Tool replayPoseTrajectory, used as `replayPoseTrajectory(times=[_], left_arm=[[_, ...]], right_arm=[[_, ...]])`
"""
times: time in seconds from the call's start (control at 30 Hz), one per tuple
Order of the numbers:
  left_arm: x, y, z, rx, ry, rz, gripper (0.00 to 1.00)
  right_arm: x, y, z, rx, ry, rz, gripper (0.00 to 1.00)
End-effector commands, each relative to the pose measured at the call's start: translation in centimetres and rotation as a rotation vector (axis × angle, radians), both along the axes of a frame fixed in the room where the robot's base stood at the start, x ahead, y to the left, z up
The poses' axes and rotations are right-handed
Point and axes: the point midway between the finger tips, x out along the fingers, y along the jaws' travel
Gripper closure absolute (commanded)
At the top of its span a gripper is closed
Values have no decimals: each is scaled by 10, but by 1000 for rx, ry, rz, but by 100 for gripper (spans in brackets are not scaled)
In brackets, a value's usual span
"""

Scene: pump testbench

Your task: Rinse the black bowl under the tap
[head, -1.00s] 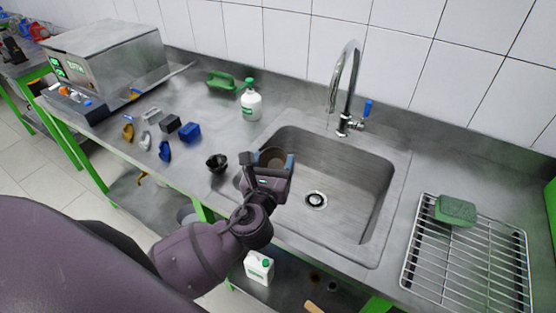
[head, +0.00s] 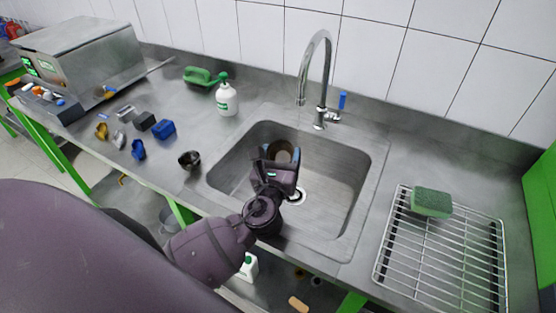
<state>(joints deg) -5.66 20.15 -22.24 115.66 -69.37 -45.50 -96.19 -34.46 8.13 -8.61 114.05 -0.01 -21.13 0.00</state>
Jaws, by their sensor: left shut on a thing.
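My left gripper (head: 281,156) is over the sink (head: 340,185), shut on a round bowl (head: 280,148) with a brownish inside. The fingers and wrist hide much of this bowl, and I cannot tell its outer colour. A small black bowl (head: 189,161) stands on the counter left of the sink. I see no water running. My right gripper is not in view.
A wire rack (head: 440,262) with a green sponge (head: 431,202) lies right of the sink. A metal box (head: 85,50) is farther left.

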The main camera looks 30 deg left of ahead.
Motion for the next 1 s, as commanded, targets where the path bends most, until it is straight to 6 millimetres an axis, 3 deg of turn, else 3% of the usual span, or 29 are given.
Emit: replayPoseTrajectory(times=[1.0], left_arm=[[80,12,-16,1,0,0,57]], right_arm=[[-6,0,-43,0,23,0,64]])
